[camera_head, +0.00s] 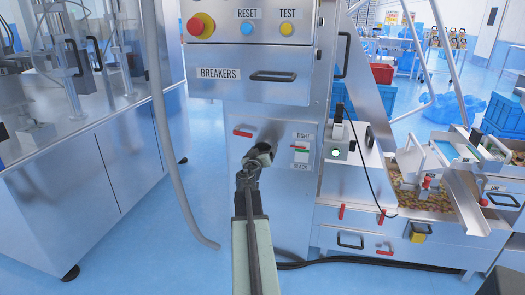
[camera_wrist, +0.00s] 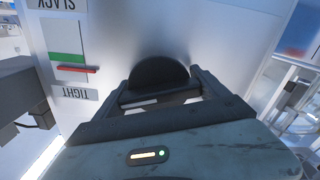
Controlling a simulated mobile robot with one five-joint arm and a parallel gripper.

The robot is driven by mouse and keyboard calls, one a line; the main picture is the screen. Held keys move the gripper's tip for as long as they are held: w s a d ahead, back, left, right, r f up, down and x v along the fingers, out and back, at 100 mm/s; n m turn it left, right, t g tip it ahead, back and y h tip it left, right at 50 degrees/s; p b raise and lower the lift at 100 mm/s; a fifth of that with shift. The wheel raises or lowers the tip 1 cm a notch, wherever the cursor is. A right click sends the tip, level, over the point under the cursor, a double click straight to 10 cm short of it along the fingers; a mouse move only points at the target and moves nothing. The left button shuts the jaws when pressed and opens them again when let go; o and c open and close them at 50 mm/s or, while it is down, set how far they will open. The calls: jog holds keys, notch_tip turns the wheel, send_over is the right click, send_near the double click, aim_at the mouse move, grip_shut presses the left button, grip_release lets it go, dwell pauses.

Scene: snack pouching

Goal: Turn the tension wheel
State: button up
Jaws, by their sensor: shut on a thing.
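The tension wheel (camera_wrist: 160,70) is a dark round knob on the metal panel, seen between my fingers in the wrist view. My gripper (camera_wrist: 160,92) is shut on it, with a finger at each side. In the head view my gripper (camera_head: 264,150) reaches the cabinet front and mostly hides the wheel. A white gauge (camera_wrist: 68,47) beside the wheel carries TIGHT and SLACK labels. Its red pointer (camera_wrist: 77,69) sits just on the TIGHT side of the green band (camera_wrist: 66,57). The gauge (camera_head: 301,155) also shows in the head view, right of my gripper.
A BREAKERS drawer (camera_head: 255,84) with a dark handle is above my gripper. A red handle (camera_head: 242,132) is to its left. A grey hose (camera_head: 170,150) hangs further left. A black cable (camera_head: 370,259) runs along the floor at right.

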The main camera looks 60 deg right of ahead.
jog(key=shift+d, duration=0.15)
jog(key=shift+n, duration=0.7)
jog(key=n, duration=0.9)
jog(key=shift+f+n, duration=0.1)
jog(key=shift+n, duration=0.3)
jog(key=n, duration=0.5)
jog(key=shift+f, duration=0.1)
jog(key=n, duration=0.5)
jog(key=shift+f+b, duration=0.1)
jog(key=shift+b, duration=0.25)
jog(key=shift+n, duration=0.4)
